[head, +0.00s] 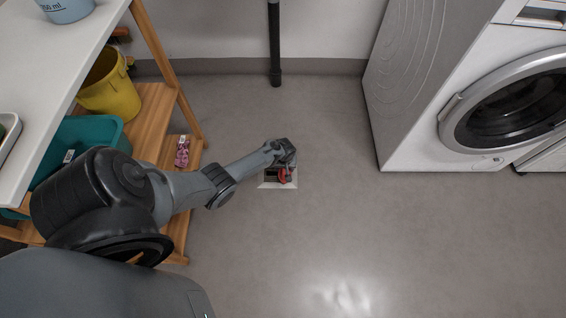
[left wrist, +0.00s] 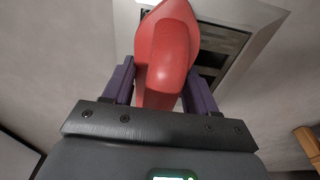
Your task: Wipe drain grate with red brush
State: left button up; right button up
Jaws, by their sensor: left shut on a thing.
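The red brush (left wrist: 168,55) is held between the two fingers of my left gripper (left wrist: 160,85) in the left wrist view. In the head view the brush (head: 285,175) shows as a small red patch below my left gripper (head: 284,160). The drain grate (left wrist: 215,50) is a dark slotted opening in a pale square frame, partly hidden behind the brush. In the head view the grate (head: 268,184) lies in the floor, right under the gripper. I cannot tell whether the brush touches it. My right gripper is not in view.
A wooden shelf (head: 190,110) stands at the left with a yellow bucket (head: 112,88) and a teal bin (head: 105,128). A white front-loading washer (head: 425,140) stands at the right. A dark pipe (head: 275,45) stands by the back wall. The floor (head: 420,240) around the grate is clear.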

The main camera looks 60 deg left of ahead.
pick_arm(q)
jog(key=shift+w+a+f, duration=0.15)
jog(key=shift+a, duration=0.4)
jog(key=r+p, duration=0.1)
jog(key=r, duration=0.1)
jog(key=w+d+r+p, duration=0.1)
jog(key=r, duration=0.1)
jog(key=shift+w+p, duration=0.1)
jog(key=shift+p, duration=0.25)
jog(key=shift+s+a+r+p, duration=0.4)
jog(key=shift+s+r+p, duration=0.1)
jog(key=shift+r+p, duration=0.5)
jog(key=shift+p, duration=0.15)
jog(key=shift+w+d+r+p, duration=0.15)
jog(key=shift+w+r+p, duration=0.05)
jog(key=shift+r+p, duration=0.35)
jog(key=shift+w+d+r+p, duration=0.1)
jog(key=shift+w+r+p, duration=0.05)
jog(key=shift+r+p, duration=0.4)
jog(key=shift+r, duration=0.2)
jog(key=shift+s+a+r+p, duration=0.1)
jog(key=shift+s+a+p, duration=0.1)
jog(key=shift+p, duration=0.15)
jog(key=shift+w+d, duration=0.1)
jog(key=shift+d, duration=0.05)
